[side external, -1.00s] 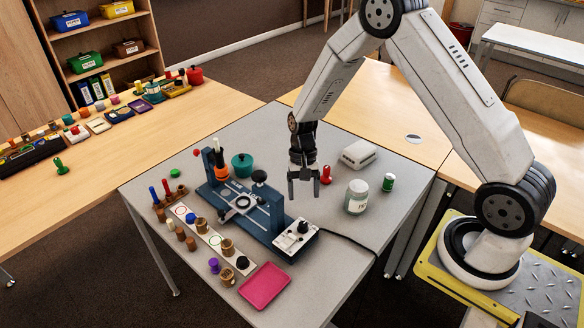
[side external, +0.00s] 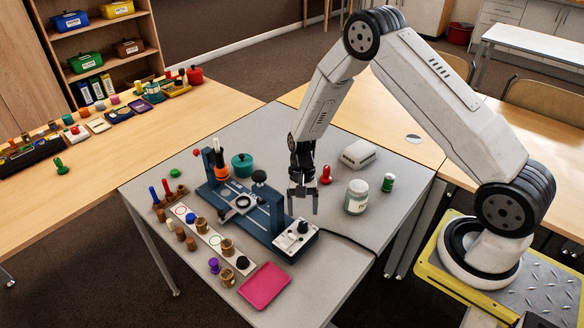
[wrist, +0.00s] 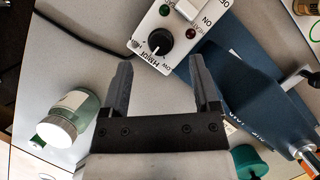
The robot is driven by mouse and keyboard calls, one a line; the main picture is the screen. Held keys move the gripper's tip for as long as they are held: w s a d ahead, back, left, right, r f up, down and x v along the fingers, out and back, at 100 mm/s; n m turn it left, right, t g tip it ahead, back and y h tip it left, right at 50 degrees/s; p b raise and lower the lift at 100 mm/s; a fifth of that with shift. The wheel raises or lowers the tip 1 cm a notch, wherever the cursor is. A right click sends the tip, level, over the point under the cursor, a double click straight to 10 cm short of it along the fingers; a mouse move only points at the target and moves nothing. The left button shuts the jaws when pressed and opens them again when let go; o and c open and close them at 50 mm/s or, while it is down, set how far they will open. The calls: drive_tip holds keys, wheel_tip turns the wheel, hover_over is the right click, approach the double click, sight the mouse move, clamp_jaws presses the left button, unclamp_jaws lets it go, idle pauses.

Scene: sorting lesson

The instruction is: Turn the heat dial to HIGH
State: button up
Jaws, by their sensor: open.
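The heat dial (wrist: 159,41) is a black round knob with a white pointer line, on a white control box (wrist: 178,25) at the top of the wrist view. Printed letters ring the dial, partly readable as LOW and HIGH. In the side view the dial (side external: 302,227) sits on the white box at the near right end of the blue machine (side external: 232,208). My gripper (side external: 303,211) is open and empty, pointing down above and just behind the box. In the wrist view its two fingers (wrist: 163,78) are spread, with the dial beyond their tips and not touched.
A black cable (side external: 345,240) leaves the control box. A pink tray (side external: 264,286) lies in front.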

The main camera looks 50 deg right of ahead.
sight(303, 224)
drive_tip(key=shift+x, duration=2.05)
clamp_jaws()
